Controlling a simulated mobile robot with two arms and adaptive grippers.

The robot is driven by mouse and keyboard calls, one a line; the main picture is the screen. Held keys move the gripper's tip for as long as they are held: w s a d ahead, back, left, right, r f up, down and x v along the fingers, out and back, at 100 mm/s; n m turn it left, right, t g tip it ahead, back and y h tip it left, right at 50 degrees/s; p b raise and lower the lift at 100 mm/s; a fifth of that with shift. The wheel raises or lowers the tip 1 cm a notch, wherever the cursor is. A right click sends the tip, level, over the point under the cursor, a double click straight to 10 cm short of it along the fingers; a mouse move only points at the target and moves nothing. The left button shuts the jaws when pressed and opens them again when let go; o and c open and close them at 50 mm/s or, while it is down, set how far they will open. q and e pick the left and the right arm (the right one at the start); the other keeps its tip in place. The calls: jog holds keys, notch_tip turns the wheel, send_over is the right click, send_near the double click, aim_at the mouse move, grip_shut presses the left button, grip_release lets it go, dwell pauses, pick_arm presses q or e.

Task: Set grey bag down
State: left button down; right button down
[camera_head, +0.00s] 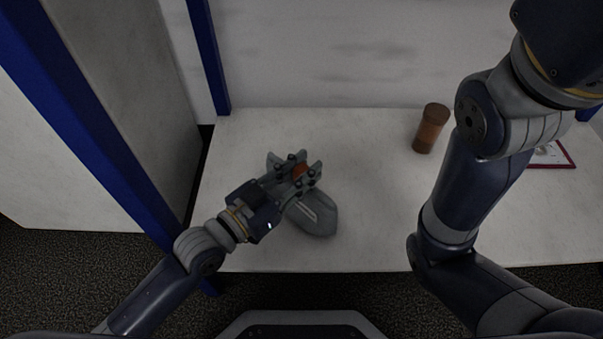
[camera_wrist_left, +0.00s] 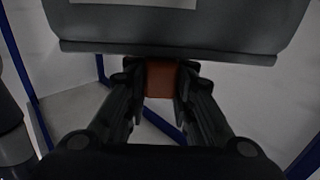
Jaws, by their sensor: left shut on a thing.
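The grey bag (camera_head: 314,215) shows in the head view over the near left part of the table, partly behind my left gripper (camera_head: 298,168). It has a pale stripe and hangs slightly tilted. In the left wrist view the bag (camera_wrist_left: 180,30) fills the top of the picture, with a white label at its upper edge. My left gripper (camera_wrist_left: 160,90) is shut on a red-brown part of it (camera_wrist_left: 160,78) between the fingers. I cannot tell whether the bag touches the table. My right arm crosses the right side, but its gripper is out of view.
The pale table (camera_head: 370,180) is clear in the middle. A brown cylindrical container (camera_head: 431,128) stands upright at the back right. A red-edged flat item (camera_head: 562,156) lies at the far right, partly behind my right arm. A blue post (camera_head: 208,55) rises at the table's back left.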

dwell(0.3)
pick_arm(q)
jog(key=c, duration=1.4)
grip_release()
jog(key=shift+f, duration=0.15)
jog(key=shift+o, duration=0.2)
